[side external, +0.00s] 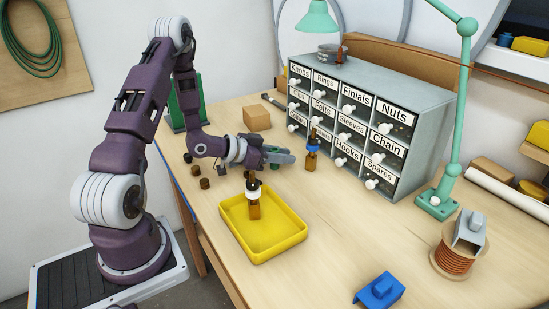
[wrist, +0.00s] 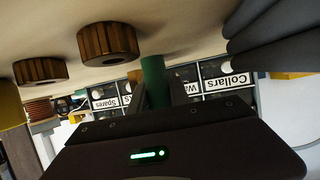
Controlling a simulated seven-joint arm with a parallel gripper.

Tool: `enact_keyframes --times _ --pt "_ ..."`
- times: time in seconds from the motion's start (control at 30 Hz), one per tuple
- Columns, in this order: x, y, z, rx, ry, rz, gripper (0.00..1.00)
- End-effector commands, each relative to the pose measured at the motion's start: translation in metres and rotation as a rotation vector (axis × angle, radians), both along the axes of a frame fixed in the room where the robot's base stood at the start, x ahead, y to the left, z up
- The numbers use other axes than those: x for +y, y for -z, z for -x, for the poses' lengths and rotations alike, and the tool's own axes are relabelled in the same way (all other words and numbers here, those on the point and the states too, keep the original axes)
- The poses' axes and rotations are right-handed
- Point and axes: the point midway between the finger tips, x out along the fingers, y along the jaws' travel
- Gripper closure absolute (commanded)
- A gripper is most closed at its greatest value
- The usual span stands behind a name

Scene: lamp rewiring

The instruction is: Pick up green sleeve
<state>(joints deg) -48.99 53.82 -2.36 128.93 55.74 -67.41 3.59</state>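The green sleeve (wrist: 153,82) stands between the two fingers of my gripper (wrist: 163,95) in the wrist view, where the picture is upside down. It looks like a plain green cylinder, with its lower part hidden by the gripper body. In the side external view my gripper (side external: 277,157) is low over the table, in front of the drawer cabinet, and bits of green (side external: 274,149) show beside it. I cannot tell whether the fingers touch the sleeve.
A yellow tray (side external: 291,240) holds a brown post with a white ring (side external: 253,194). A similar post with a blue ring (side external: 312,149) stands right of my gripper. Brown knobs (side external: 205,183) lie left, also showing in the wrist view (wrist: 107,42). The labelled cabinet (side external: 432,108) stands behind.

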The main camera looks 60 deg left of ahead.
Motion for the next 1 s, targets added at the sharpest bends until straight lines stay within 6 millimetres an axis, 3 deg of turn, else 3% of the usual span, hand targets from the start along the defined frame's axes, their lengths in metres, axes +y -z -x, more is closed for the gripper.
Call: enact_keyframes --times 0.1,0.47,0.7,0.87,1.0 --pt "0.0 0.0 0.0 0.0 0.0 0.0 1.0" --pt "0.0 -0.009 0.0 -0.003 0.001 -0.001 1.0" --pt "0.001 -0.066 -0.001 -0.007 0.001 -0.007 1.0" --pt "0.002 -0.094 -0.001 -0.005 0.0 -0.004 1.0" --pt "0.027 -0.103 -0.013 -0.006 -0.028 0.006 1.0"
